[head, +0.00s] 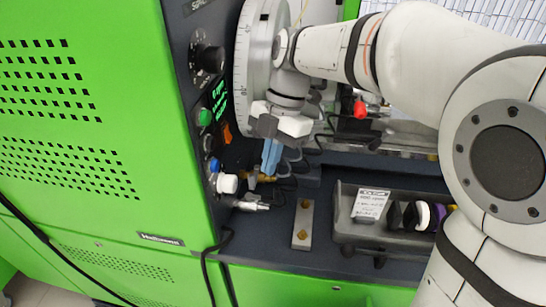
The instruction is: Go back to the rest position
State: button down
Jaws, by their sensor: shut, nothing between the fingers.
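My gripper (271,158) points down in front of the testbench, with its blue-grey fingers close together and nothing between them. It hangs just right of the control panel, in front of the lower part of the large graduated dial (243,68). The fingertips appear close to brass and metal fittings behind them. I cannot tell whether they touch. My white arm reaches in from the right and hides part of the bench behind it.
The green cabinet (95,110) fills the left, with knobs and buttons on its dark panel. A grey tray (345,215) holding a labelled card (370,204) and round parts stands at right. A metal plate (303,225) lies left of it. A red knob (360,110) shows behind.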

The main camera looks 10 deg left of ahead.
jog(key=s+d+f+m+t+h+p, duration=0.1)
jog(key=s+d+m+t+p, duration=0.1)
jog(key=d+m, duration=0.9)
jog(key=s+d+f+m+t+h+p, duration=0.1)
jog(key=s+d+m+t+p, duration=0.2)
jog(key=s+d+m, duration=0.3)
jog(key=d+m, duration=0.5)
jog(key=m, duration=0.7)
jog(key=shift+s+d+m+t, duration=0.3)
jog(key=shift+s+d+t, duration=0.05)
jog(key=shift+d+t, duration=0.05)
